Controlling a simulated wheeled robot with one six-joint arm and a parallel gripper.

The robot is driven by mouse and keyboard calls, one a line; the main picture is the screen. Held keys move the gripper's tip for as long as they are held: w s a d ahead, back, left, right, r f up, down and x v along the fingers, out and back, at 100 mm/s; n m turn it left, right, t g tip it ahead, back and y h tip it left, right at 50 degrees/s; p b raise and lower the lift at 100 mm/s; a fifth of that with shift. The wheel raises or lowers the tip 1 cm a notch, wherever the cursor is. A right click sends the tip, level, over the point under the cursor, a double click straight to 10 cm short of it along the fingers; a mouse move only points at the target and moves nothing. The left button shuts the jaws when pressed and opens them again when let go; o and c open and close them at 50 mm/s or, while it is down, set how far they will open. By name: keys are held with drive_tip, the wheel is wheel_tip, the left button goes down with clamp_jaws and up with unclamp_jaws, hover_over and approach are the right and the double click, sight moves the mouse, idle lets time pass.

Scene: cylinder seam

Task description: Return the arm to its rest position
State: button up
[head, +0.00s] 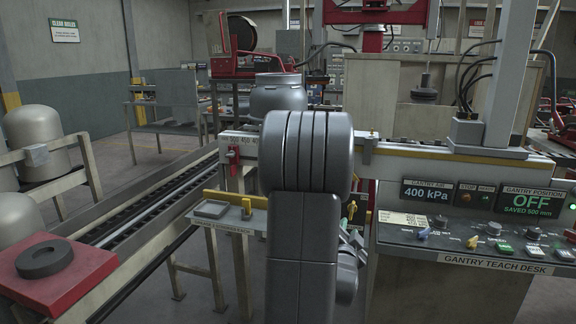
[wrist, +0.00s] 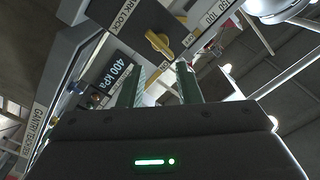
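My arm (head: 305,190) stands raised and folded in the middle of the head view, and hides part of the bench and rail behind it. My gripper (wrist: 160,84) shows in the wrist view, with its two fingers apart and nothing seen between them. Beyond the fingers in the wrist view is a yellow knob (wrist: 160,43) on a panel marked PARK LOCK. The knob looks apart from the fingers, but the exact distance cannot be told.
The gantry teach desk (head: 470,236) stands at right, with a 400 kPa display (head: 427,191) and a position display reading OFF (head: 528,201). A scaled rail (head: 450,152) crosses behind my arm. At left are a red block with a dark ring (head: 45,259) and pale tanks (head: 37,140).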

drive_tip(key=shift+v, duration=0.8)
